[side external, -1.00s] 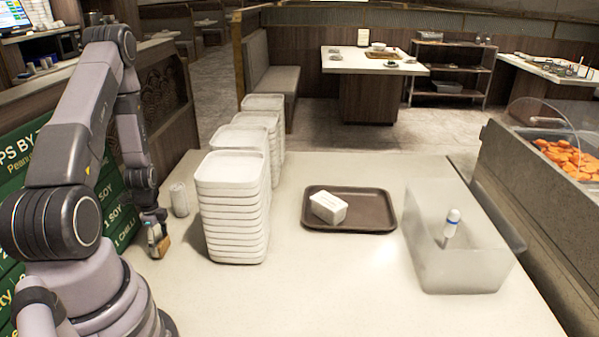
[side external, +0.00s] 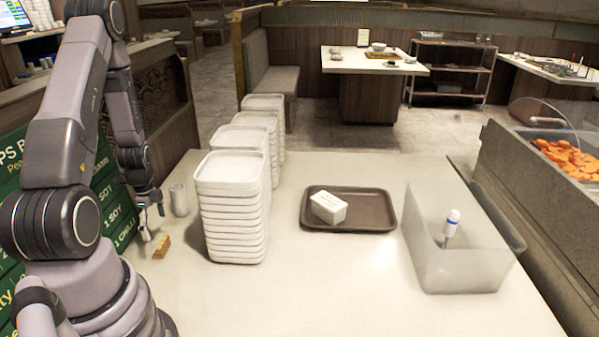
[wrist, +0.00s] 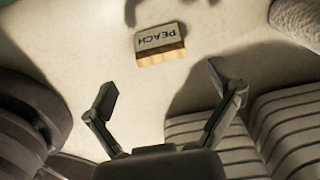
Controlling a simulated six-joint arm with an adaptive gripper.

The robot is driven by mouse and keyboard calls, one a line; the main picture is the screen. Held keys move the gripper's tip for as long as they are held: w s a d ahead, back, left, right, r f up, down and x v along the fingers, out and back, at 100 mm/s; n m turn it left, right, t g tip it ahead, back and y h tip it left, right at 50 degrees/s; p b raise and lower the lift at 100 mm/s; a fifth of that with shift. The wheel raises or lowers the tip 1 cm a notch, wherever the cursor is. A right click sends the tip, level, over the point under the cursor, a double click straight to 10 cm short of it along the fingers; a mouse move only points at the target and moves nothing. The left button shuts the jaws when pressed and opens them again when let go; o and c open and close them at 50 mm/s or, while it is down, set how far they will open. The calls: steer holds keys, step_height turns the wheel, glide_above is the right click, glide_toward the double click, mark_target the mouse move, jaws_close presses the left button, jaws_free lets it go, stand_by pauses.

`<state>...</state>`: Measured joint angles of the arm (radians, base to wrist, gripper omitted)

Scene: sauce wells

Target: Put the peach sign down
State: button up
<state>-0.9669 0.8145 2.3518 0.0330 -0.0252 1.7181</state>
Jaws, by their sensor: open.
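The peach sign is a small block with a pale face lettered PEACH and a wood-coloured edge. In the wrist view the sign (wrist: 161,42) lies on the pale table beyond my fingertips, apart from them. In the side external view the sign (side external: 162,246) rests on the table left of the tall tray stack. My gripper (side external: 150,222) is just above and beside it in that view. In the wrist view my gripper (wrist: 160,85) has its two fingers spread wide with nothing between them.
Stacks of white trays (side external: 235,215) stand close to the right of the sign. A can (side external: 179,199) stands behind it. A brown tray (side external: 375,212) with a white block (side external: 328,208) and a clear bin (side external: 460,270) with a white bottle (side external: 451,227) are farther right.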

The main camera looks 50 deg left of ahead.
steer(key=w+d+r+n+t+y, duration=0.1)
steer(key=w+d+r+n, duration=0.15)
steer(key=d+r, duration=0.65)
steer(key=w+d+r+n+t, duration=0.1)
steer(key=w+d+r+n, duration=0.2)
steer(key=r, duration=1.2)
steer(key=s+d+r+n+t, duration=0.1)
steer(key=s+d+r, duration=0.3)
steer(key=d+r, duration=0.1)
steer(key=s+d+r+n+t+h, duration=0.1)
steer(key=s+d+r+n+t, duration=0.1)
steer(key=d+r, duration=0.3)
steer(key=s+d, duration=0.1)
steer(key=d, duration=0.2)
steer(key=shift+s+r+t, duration=0.2)
steer(key=shift+s+t, duration=0.1)
steer(key=shift+s, duration=0.05)
steer(key=shift+n, duration=0.25)
